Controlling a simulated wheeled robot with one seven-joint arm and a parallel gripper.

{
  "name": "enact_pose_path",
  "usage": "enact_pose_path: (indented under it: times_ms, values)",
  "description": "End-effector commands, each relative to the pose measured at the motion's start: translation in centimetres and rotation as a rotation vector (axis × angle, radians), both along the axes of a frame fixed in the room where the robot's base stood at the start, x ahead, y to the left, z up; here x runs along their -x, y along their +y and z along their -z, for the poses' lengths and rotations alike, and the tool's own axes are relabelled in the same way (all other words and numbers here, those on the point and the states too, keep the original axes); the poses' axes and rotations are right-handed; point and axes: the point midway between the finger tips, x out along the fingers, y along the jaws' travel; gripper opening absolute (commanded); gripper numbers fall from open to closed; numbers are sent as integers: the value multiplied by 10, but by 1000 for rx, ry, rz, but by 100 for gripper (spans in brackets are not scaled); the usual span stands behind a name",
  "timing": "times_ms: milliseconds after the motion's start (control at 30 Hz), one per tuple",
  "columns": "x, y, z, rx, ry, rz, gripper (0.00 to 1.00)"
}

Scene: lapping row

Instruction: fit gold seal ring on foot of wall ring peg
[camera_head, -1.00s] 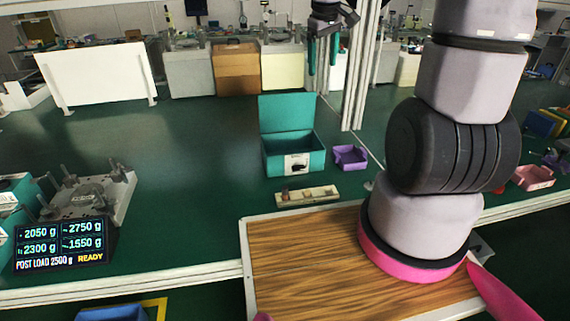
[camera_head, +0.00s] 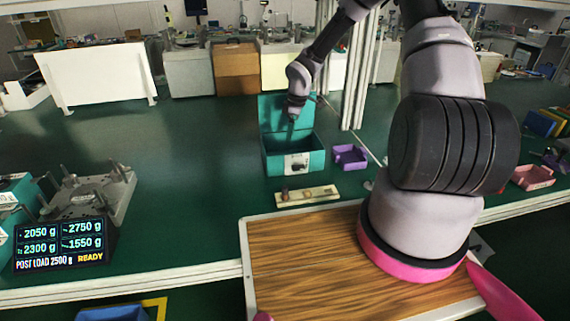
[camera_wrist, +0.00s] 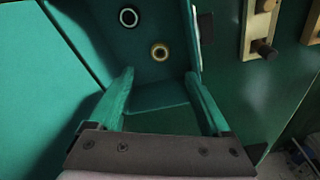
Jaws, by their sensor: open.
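A teal box (camera_head: 292,158) with its lid up stands on the green bench. Inside it, in the wrist view, a gold ring (camera_wrist: 160,51) lies on the floor. A dark ring with a pale rim (camera_wrist: 128,17) lies beyond it, to the left. My gripper (camera_wrist: 158,77) is open and empty, its teal fingers pointing into the box on either side of the gold ring's line. The ring is apart from both fingertips. In the head view my gripper (camera_head: 291,124) is over the box. I cannot tell which peg is the wall ring peg.
A cream strip with small pegs (camera_head: 307,197) lies in front of the box; it also shows in the wrist view (camera_wrist: 258,28). A purple bin (camera_head: 350,157) stands to the right. A grey fixture with posts (camera_head: 90,193) and a display (camera_head: 62,242) are at left. The bench between is clear.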

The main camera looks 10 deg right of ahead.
Motion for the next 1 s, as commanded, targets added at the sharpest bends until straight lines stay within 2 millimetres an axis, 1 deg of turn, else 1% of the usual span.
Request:
enact_pose_path:
  times_ms: [200,300,467,700,833,1000]
  values:
    - [-1,6,34,-2,2,-4,82]
    - [-2,7,46,-1,2,-2,82]
    - [-3,8,56,-1,2,0,82]
    - [-5,13,92,-1,3,-1,82]
    - [-5,15,103,-1,2,-1,82]
    - [-6,15,105,0,1,-1,82]
